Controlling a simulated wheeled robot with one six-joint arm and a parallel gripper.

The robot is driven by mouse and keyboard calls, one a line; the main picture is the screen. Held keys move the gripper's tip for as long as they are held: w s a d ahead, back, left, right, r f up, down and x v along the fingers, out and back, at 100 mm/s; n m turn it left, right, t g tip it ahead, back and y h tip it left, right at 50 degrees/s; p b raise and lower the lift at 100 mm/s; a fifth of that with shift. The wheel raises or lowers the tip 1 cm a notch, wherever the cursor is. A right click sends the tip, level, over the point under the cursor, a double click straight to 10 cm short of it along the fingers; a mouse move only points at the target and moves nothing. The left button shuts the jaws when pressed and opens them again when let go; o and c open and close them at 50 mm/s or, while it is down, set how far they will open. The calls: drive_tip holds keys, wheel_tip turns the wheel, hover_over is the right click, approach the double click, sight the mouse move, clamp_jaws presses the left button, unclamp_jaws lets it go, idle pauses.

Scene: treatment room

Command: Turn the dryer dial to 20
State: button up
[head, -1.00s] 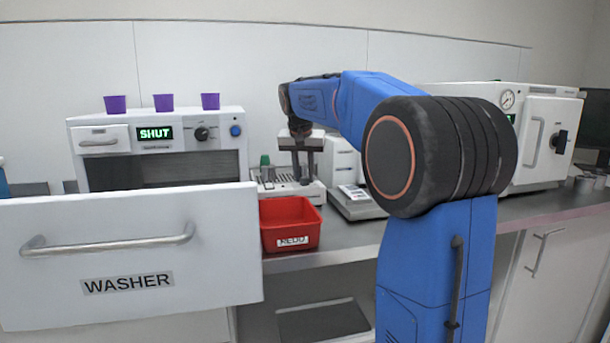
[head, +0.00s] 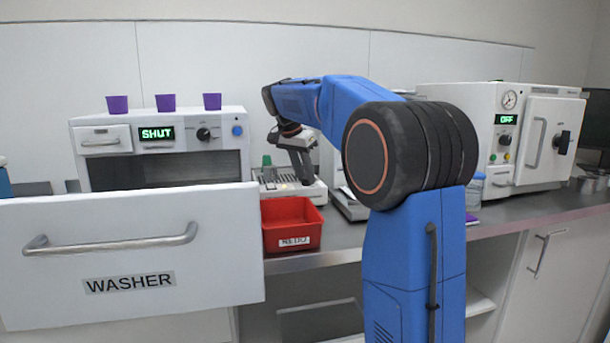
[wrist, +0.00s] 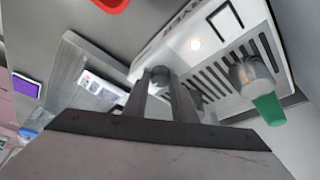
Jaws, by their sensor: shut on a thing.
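The dryer is a low white unit with a slotted top (head: 318,190) on the counter, behind the red bin. In the wrist view the dryer (wrist: 215,55) shows part of its lettering, a lit round lamp and a dark-framed square. The dial (wrist: 160,74) is a small grey round knob at the dryer's edge. My gripper (wrist: 162,84) is shut on the dial, one finger on each side. In the head view my gripper (head: 306,178) is tilted over the dryer, and the dial is hidden. I cannot read the dial's setting.
A red bin (head: 291,225) stands in front of the dryer. The open washer drawer (head: 130,245) juts out at left. A green-capped item (wrist: 268,108) stands in the dryer's slots. A scale (head: 350,205) is right of the dryer. A white autoclave (head: 500,150) stands further right.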

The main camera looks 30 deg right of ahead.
idle(0.3)
drive_tip(key=o, duration=1)
drive_tip(key=v, duration=1.7)
drive_tip(key=shift+r, duration=0.2)
drive_tip(key=shift+s, duration=0.1)
